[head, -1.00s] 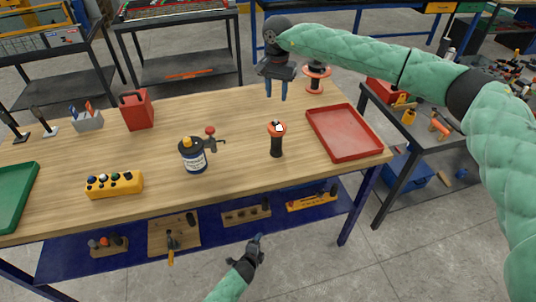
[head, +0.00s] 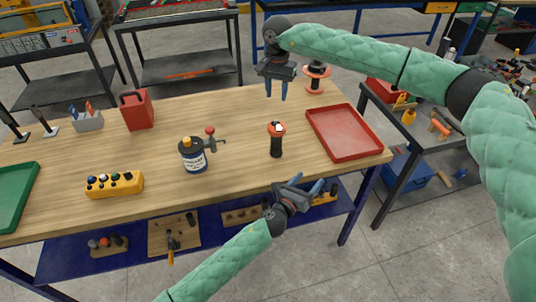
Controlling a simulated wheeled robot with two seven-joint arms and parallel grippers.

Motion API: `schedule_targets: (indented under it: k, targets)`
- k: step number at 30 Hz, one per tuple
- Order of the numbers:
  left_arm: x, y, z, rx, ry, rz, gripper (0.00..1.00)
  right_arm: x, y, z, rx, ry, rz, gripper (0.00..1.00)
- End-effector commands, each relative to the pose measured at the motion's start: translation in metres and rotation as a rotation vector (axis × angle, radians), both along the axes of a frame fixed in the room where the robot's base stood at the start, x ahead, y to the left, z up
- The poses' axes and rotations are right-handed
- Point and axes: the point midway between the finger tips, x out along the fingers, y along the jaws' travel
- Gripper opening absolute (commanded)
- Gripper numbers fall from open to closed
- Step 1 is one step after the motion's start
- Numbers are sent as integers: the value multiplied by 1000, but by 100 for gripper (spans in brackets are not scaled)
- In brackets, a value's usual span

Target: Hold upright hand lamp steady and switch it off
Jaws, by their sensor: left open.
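The hand lamp (head: 277,145), a black cylinder with an orange-red top and a white patch on it, stands upright on the wooden table (head: 235,165) near its front edge. My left gripper (head: 307,183) is open and empty at the table's front edge, below and to the right of the lamp, apart from it. My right gripper (head: 276,90) hangs above the table, behind the lamp, fingers pointing down. It is open and empty, and does not touch the lamp.
A red tray (head: 344,133) lies right of the lamp. A spool (head: 316,78) stands behind, beside my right gripper. A yellow button box (head: 114,184) is at the front left.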

Motion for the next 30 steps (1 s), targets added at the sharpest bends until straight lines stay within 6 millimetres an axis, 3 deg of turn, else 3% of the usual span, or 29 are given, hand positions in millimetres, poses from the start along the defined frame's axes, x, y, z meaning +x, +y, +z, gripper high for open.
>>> schedule_targets:
  k: [9, 15, 20, 30]
  targets:
    - [66, 91, 21, 201, -86, 182, 68, 0, 0, 0, 0, 0, 0, 36]
    - [88, 128, 30, 285, -107, 251, 68, 0, 0, 0, 0, 0, 0, 36]
    - [97, 134, 32, 303, -111, 266, 68, 0, 0, 0, 0, 0, 0, 36]
    - [137, 118, 32, 302, -110, 266, 68, 0, 0, 0, 0, 0, 0, 36]
